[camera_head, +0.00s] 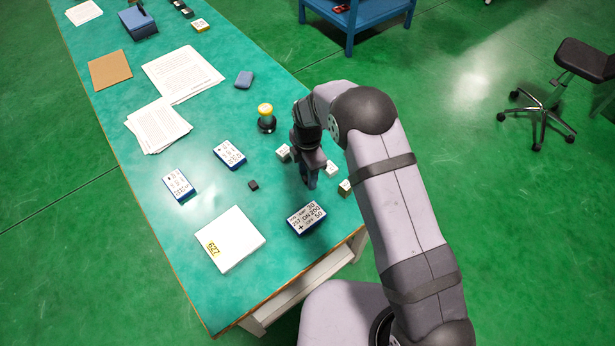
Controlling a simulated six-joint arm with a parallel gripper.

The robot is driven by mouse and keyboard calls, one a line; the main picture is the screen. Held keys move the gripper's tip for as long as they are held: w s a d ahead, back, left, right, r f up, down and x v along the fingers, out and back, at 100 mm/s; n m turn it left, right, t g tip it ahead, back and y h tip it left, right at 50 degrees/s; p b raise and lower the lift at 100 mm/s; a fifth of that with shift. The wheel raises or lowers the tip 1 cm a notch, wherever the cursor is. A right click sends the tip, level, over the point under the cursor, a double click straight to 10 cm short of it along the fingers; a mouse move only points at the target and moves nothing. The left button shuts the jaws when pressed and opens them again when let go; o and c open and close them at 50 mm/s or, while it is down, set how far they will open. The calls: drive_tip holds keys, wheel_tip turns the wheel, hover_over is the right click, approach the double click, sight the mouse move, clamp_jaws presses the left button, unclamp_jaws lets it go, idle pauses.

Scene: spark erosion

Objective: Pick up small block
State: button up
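Several small blocks lie on the green table (165,228). One whitish block (282,152) is left of my gripper (309,183), and another whitish block (331,169) is to its right. A block with a yellowish side (345,187) sits further right, close to my arm. A small dark block (253,185) lies to the left, apart from the others. My gripper points down over the table between the two whitish blocks. Its fingers are small and partly hidden, so I cannot tell whether they are open or hold anything.
A labelled blue box (306,218) lies just below my gripper. A yellow-topped black button (266,118) stands above left. Two more labelled boxes (229,154) (179,185), a white square item (230,239) and papers (158,125) lie left. The table's right edge is close to the blocks.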

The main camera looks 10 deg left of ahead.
clamp_jaws()
drive_tip(key=shift+r, duration=0.15)
wheel_tip(320, 180, up, 10)
drive_tip(key=b, duration=0.3)
idle(0.4)
